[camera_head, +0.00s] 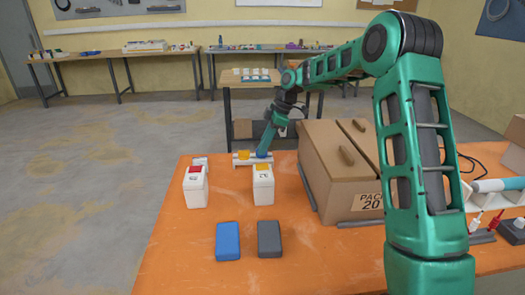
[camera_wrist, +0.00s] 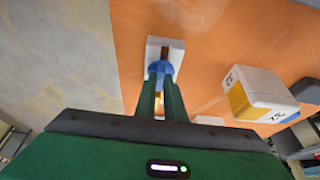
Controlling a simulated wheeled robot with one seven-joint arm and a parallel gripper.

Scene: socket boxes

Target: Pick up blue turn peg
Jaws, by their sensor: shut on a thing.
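The blue turn peg (camera_head: 262,154) is at the right end of a low white holder (camera_head: 237,161) near the table's far edge. My gripper (camera_head: 266,149) reaches down to it from above. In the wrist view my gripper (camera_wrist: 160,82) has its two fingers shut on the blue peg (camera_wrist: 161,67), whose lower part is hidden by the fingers. The white holder (camera_wrist: 154,45) lies just beyond the peg there. I cannot tell whether the peg is still seated in it. A yellow piece (camera_head: 243,154) stands left of the blue peg.
A yellow-topped white socket box (camera_head: 263,188) stands just in front of the holder, with a red-topped one (camera_head: 196,190) to its left. A large cardboard box (camera_head: 322,175) is close on the right. Blue (camera_head: 228,241) and grey (camera_head: 269,240) blocks lie in front.

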